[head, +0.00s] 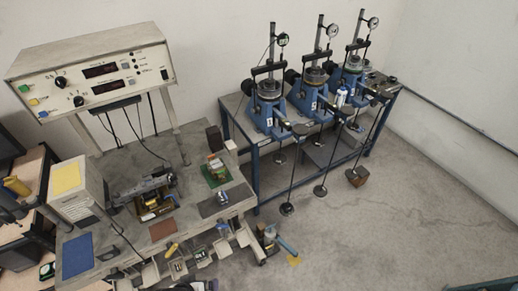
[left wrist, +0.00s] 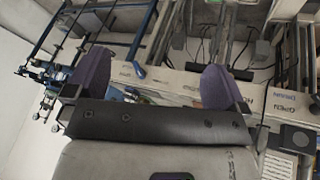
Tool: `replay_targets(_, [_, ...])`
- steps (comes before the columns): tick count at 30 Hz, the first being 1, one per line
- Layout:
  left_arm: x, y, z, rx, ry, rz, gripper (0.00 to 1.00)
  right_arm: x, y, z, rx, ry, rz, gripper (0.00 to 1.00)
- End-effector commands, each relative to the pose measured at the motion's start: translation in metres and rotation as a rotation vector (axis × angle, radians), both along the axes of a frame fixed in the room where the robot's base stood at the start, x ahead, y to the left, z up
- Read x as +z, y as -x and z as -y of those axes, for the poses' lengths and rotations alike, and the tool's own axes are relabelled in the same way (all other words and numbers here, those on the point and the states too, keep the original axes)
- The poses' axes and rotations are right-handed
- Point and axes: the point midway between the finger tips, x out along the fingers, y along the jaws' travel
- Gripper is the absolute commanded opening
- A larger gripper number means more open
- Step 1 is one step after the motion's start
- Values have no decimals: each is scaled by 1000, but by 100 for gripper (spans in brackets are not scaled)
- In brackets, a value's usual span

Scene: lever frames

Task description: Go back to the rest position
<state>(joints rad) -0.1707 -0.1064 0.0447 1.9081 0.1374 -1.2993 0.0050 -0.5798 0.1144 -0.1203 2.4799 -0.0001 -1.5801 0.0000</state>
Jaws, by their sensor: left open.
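My left gripper (left wrist: 156,62) shows in the left wrist view with its two purple fingers spread wide. Nothing is between them. Behind the fingers are a bench, metal frames and pale boxes, seen at a tilt. I cannot make out my left gripper clearly in the head view. My right gripper is not in view. Three blue lever frames with dial gauges, the left one (head: 267,113), the middle one (head: 312,92) and the right one (head: 350,75), stand on a blue-legged table (head: 254,160) in the head view.
A grey workbench (head: 110,180) at left carries a control console (head: 92,73), a blue mat (head: 77,255), a brown pad (head: 163,229) and a green circuit board (head: 216,172). Open bins hang along its front edge. Hanging weights stand before the lever frames. The floor (head: 400,220) at right is largely clear.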

Motion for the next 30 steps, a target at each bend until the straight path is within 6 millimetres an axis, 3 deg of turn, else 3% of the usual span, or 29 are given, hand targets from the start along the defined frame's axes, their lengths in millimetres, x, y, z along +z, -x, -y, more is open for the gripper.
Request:
replay_targets(1, [19, 14, -6, -29, -45, -20, 100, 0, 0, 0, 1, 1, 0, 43])
replay_targets(6, [68, 56, -19, -81, -159, -44, 100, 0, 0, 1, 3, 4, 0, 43])
replay_targets(13, [115, 101, -25, -136, -245, 43, 100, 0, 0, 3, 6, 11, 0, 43])
replay_targets(15, [116, 121, -25, -167, -258, 33, 100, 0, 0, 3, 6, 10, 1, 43])
replay_targets(22, [83, 185, -30, -225, -277, -125, 100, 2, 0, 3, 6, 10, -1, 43])
replay_targets(24, [109, 178, -30, -223, -277, -109, 100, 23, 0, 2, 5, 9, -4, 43])
replay_targets(30, [145, 178, -30, -222, -276, -109, 100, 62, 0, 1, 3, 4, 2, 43])
